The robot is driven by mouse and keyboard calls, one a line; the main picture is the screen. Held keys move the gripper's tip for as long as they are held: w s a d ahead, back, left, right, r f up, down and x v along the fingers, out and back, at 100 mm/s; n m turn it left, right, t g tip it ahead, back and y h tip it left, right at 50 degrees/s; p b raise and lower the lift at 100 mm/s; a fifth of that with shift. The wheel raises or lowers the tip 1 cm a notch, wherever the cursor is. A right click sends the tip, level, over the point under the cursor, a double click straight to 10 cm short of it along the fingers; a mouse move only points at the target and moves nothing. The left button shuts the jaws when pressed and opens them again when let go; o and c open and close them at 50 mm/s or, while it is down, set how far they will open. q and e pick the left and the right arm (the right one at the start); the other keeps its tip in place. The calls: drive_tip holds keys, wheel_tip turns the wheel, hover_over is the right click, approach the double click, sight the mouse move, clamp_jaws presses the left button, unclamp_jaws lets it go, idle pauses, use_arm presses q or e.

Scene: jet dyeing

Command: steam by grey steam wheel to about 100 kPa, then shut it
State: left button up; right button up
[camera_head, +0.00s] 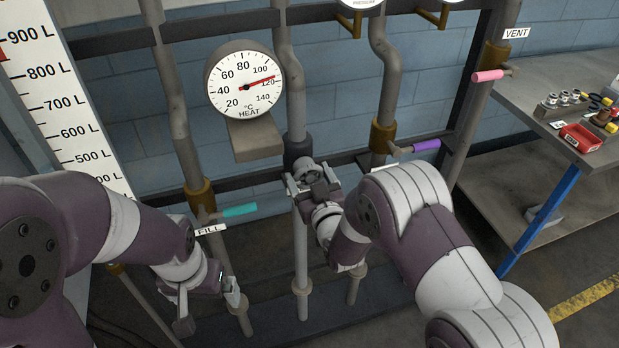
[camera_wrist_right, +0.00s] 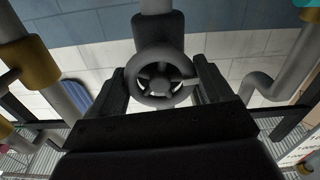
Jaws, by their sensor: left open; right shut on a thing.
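The grey steam wheel (camera_head: 306,176) sits on the middle pipe below the heat gauge. In the right wrist view the spoked wheel (camera_wrist_right: 160,76) lies between my two dark fingers. My right gripper (camera_head: 314,182) is shut on its rim. My left gripper (camera_head: 210,307) is open and empty, low at the left and below the FILL valve. The pressure gauge (camera_head: 362,3) is cut off by the top edge; its needle is out of view. The heat gauge (camera_head: 243,85) has its red needle between 100 and 120 °C.
A teal FILL lever (camera_head: 240,210), a purple lever (camera_head: 426,145) and a pink VENT lever (camera_head: 488,75) stand on neighbouring pipes. A litre scale (camera_head: 62,95) is at the left.

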drive_tip(key=m+b, duration=0.4)
drive_tip(key=shift+f+m, duration=0.2)
drive_tip(key=shift+m, duration=0.2)
drive_tip(key=m+b, duration=0.4)
drive_tip(key=m, duration=0.1)
drive_tip(key=m+b, duration=0.4)
drive_tip(key=m, duration=0.1)
drive_tip(key=shift+m, duration=0.4)
drive_tip(key=shift+r+m+b, duration=0.1)
drive_tip(key=shift+m+b, duration=1.35)
drive_tip(key=shift+m, duration=0.25)
drive_tip(key=o, duration=1)
drive_tip(key=shift+c, duration=0.2)
drive_tip(key=shift+s, duration=0.2)
drive_tip(key=v, duration=1.2)
drive_tip(key=shift+s+d+r, duration=0.1)
drive_tip(key=shift+s, duration=0.05)
